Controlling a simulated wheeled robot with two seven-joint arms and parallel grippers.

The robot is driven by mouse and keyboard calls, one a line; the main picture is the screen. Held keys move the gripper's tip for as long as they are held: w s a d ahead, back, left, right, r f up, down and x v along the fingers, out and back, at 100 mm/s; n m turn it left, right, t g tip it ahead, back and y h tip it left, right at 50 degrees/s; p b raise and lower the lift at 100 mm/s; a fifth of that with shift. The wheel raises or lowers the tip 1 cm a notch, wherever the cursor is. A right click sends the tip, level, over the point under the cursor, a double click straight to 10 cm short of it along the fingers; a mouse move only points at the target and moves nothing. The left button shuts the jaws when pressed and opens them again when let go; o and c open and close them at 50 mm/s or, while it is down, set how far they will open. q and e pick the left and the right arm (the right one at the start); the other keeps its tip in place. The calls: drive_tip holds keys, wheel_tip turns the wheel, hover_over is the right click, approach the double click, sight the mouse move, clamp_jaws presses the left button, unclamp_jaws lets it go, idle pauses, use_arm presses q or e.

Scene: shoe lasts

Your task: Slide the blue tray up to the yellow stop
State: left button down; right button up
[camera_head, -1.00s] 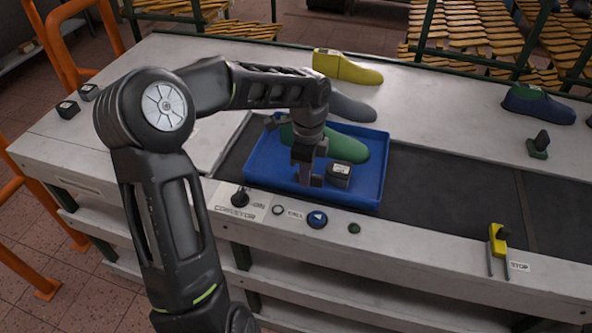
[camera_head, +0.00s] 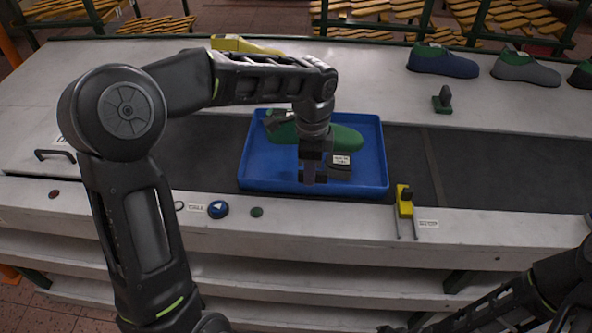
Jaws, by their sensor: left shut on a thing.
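The blue tray (camera_head: 262,170) lies on the dark conveyor belt (camera_head: 460,170). It holds a green shoe last (camera_head: 347,138) and a small black block with a white label (camera_head: 340,167). My left gripper (camera_head: 311,178) reaches down at the tray's front wall and is shut on it; its fingertips are partly hidden. The yellow stop (camera_head: 404,200) stands at the belt's front edge, just right of the tray's front right corner, with a narrow gap seeming to show between them. My right arm and gripper (camera_head: 392,328) are low at the right, cut by the frame's bottom edge.
Behind the belt are a yellow last (camera_head: 240,45), a blue last (camera_head: 443,61), a grey last (camera_head: 525,68) and a dark green stand (camera_head: 442,99). The belt right of the tray is clear.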

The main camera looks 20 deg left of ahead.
use_arm(q)
drive_tip(key=shift+w+d, duration=0.2)
drive_tip(key=shift+d, duration=0.4)
drive_tip(key=shift+w+d, duration=0.15)
drive_tip(key=shift+d, duration=0.4)
drive_tip(key=c, duration=1.4)
unclamp_jaws()
drive_tip(key=shift+c, duration=0.2)
drive_tip(key=shift+a, duration=0.1)
drive_tip(key=shift+r, duration=0.1)
wheel_tip(320, 180, up, 8)
drive_tip(key=shift+f+b, duration=0.15)
drive_tip(key=shift+b, duration=0.25)
